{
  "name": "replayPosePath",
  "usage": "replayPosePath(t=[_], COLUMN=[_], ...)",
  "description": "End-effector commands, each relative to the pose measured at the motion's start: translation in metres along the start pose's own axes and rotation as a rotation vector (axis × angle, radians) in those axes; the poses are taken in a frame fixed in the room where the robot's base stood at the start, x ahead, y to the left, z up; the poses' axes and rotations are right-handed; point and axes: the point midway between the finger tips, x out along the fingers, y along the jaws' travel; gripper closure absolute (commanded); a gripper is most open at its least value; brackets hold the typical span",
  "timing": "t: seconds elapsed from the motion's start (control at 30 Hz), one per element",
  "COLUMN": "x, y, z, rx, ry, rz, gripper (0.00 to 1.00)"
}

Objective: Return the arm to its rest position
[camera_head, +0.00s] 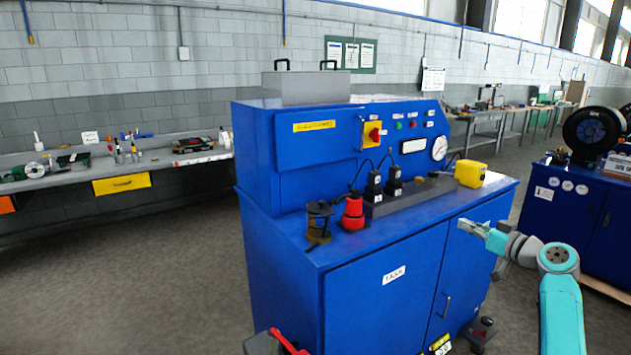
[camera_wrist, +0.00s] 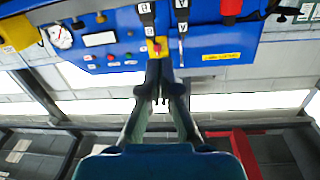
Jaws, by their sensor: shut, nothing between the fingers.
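My gripper (camera_wrist: 158,66) shows in the wrist view with its dark fingers together and nothing between them. The wrist view is upside down, and the fingers overlap the blue cabinet's panel there. In the head view my arm rises at the lower right, and its teal end (camera_head: 484,234) lies in front of the right part of the blue cabinet (camera_head: 360,305). I cannot tell how far the arm's end is from the cabinet.
On the cabinet top are a yellow block (camera_head: 470,173), a red-and-black piece (camera_head: 353,212) and a dark spool-like piece (camera_head: 319,222). A bench (camera_head: 60,181) with tools runs along the left wall. Another blue cabinet (camera_head: 570,208) stands at the right. The floor at left is clear.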

Motion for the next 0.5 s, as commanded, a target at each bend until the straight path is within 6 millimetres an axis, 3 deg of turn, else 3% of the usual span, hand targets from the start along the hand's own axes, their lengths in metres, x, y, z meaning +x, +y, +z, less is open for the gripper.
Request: replayPosePath(t=[0.03, 0.23, 0.5], x=[0.002, -0.002, -0.027], y=[-0.005, -0.028, -0.073], z=[0.025, 0.121, 0.24], rx=[0.018, 0.084, 0.152], ry=[-0.012, -0.053, -0.105], rz=[0.015, 0.101, 0.218], gripper=[1.0, 1.0, 1.0])
